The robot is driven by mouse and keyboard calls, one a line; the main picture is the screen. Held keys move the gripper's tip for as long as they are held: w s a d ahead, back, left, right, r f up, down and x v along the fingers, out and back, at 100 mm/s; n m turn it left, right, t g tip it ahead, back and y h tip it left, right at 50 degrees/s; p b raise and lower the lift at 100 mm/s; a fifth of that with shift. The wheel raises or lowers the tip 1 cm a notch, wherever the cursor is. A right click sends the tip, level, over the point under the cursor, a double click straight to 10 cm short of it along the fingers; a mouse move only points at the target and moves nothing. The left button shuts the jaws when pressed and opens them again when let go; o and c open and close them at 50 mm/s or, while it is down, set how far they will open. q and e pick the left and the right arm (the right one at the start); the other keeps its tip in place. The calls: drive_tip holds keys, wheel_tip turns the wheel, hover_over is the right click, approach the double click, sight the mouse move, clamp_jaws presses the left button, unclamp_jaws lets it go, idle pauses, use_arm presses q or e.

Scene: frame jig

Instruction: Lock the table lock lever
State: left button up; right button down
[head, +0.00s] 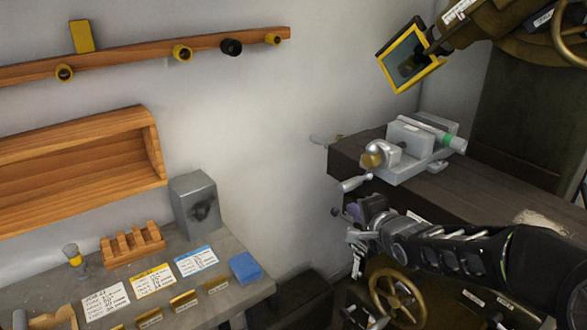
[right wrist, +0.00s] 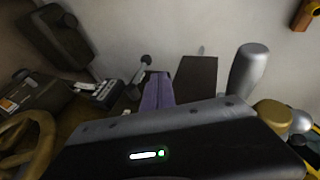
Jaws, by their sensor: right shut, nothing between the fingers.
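My right gripper (head: 354,211) is shut and empty, in front of the near left corner of the dark machine table (head: 480,196). Its purple fingers also show in the right wrist view (right wrist: 157,93). A small grey lever with a rounded end (right wrist: 141,72) stands just left of the fingers in that view; I cannot tell whether they touch or whether it is the table lock lever. The vise (head: 408,150) sits on the table, with a silver handle (head: 355,183) above my gripper; a similar silver handle looms right of the fingers in the wrist view (right wrist: 248,70). My left gripper is out of view.
A brass handwheel (head: 398,295) is below my right arm. A yellow-framed panel (head: 409,55) hangs above the vise. At left, a grey bench (head: 235,290) holds labelled cards, a wooden rack (head: 132,243) and a grey box (head: 195,205). A wooden shelf and peg rail are on the wall.

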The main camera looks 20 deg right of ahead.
drive_tip(key=s+a+f+n+g+y, duration=0.15)
drive_tip(key=a+f+n, duration=0.3)
drive_tip(key=f, duration=0.45)
drive_tip(key=s+a+f+n+g+y, duration=0.1)
drive_tip(key=s+a+f+n+g, duration=0.15)
drive_tip(key=a+f, duration=0.4)
drive_tip(key=s+a+f+n+g+y, duration=0.1)
drive_tip(key=s+a+f+n+g, duration=0.25)
drive_tip(key=f, duration=0.75)
drive_tip(key=s+a+f+n+g+y, duration=0.1)
drive_tip(key=s+a+f+n+g, duration=0.1)
drive_tip(key=s+a+f, duration=0.5)
drive_tip(key=s+a+f+n+g, duration=0.3)
drive_tip(key=s+a+f, duration=0.5)
drive_tip(key=s, duration=0.6)
drive_tip(key=shift+s+a+y, duration=0.2)
drive_tip(key=shift+s+y, duration=0.05)
drive_tip(key=shift+y, duration=0.1)
